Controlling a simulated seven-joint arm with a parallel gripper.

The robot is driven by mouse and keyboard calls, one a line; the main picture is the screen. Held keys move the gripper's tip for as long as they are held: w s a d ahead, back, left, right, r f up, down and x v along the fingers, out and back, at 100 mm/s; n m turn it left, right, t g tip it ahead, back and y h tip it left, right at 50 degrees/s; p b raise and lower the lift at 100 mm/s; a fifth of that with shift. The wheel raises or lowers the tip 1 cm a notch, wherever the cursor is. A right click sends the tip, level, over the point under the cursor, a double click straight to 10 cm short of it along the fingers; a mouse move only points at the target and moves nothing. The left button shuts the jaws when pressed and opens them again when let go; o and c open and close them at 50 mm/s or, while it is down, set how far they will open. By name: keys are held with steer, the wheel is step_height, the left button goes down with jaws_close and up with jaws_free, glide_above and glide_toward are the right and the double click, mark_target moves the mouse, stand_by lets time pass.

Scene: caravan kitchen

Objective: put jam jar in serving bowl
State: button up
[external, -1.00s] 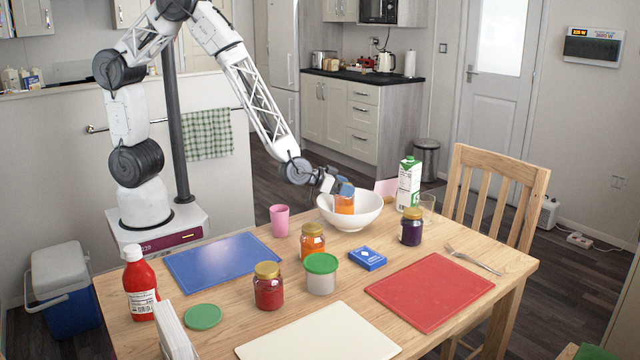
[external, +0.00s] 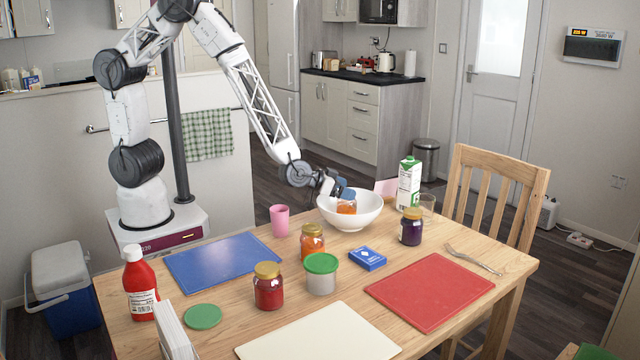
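The white serving bowl (external: 364,217) stands near the far edge of the table. My gripper (external: 343,193) is over the bowl's left side, pointing down into it. An orange object (external: 346,208), perhaps a jar, is inside the bowl right below my gripper; its lower part is hidden by the bowl wall. Whether my fingers still touch it is too small to tell. Other jars with gold lids stand on the table: an orange one (external: 312,241), a red one (external: 268,288) and a dark purple one (external: 411,228).
A pink cup (external: 279,220) stands left of the bowl, and a milk carton (external: 408,184) and a glass (external: 427,203) stand right of it. A green-lidded tub (external: 321,275) and a blue box (external: 367,258) are nearer. Blue (external: 222,262) and red (external: 430,290) boards lie flat.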

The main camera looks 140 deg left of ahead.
steer(key=shift+r, duration=0.15)
steer(key=shift+r, duration=0.45)
steer(key=shift+d+r, duration=0.15)
steer(key=shift+d, duration=0.05)
steer(key=v, duration=1.1)
steer(key=shift+d, duration=0.2)
steer(key=shift+s+r, duration=0.1)
steer(key=shift+r, duration=0.05)
